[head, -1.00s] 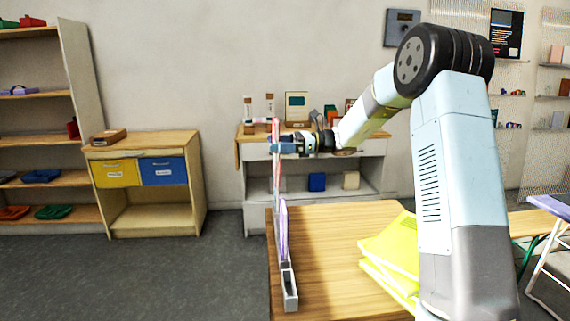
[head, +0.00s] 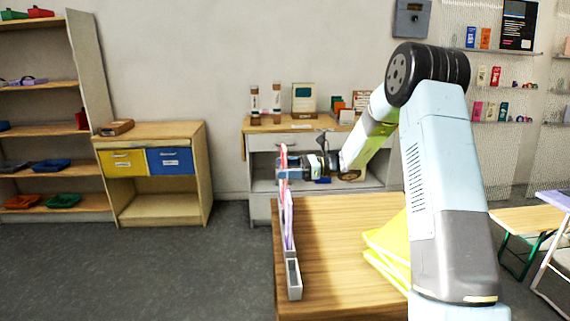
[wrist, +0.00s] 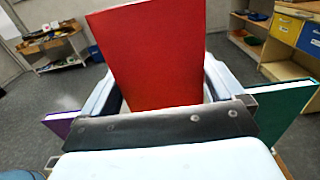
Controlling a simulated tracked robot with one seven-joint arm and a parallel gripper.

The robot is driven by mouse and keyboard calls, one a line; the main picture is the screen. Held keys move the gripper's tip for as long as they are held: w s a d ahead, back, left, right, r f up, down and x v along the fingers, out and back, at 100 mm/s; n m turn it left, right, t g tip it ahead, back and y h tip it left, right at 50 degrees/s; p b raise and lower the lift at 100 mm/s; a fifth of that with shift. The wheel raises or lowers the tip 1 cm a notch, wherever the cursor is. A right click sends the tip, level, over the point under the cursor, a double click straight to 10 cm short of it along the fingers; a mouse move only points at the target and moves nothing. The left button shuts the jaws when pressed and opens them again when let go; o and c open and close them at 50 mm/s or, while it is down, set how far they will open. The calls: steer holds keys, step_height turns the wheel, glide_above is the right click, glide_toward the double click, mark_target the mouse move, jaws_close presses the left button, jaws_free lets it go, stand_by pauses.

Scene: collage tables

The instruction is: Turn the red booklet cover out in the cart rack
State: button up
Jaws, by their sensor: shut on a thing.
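The red booklet (head: 283,157) is upright and edge-on in the head view. My gripper (head: 290,174) is shut on it at the far end of the narrow grey rack (head: 294,283). In the wrist view the booklet's plain red face (wrist: 155,55) rises between the fingers (wrist: 158,98). A purple booklet (head: 288,222) stands in the rack nearer the head camera, and its edge shows at left in the wrist view (wrist: 62,123). A green booklet (wrist: 287,106) stands at right in the wrist view. The red booklet's lower edge is hidden, so I cannot tell whether it is seated.
The rack runs along the left edge of a wooden top (head: 335,240). A yellow stack (head: 388,252) lies on its right side. Behind stands a cabinet (head: 262,143) with jars and boxes. Grey floor (head: 140,270) is open at left.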

steer(key=shift+f, duration=2.3)
steer(key=shift+d, duration=0.15)
steer(key=shift+f, duration=2.55)
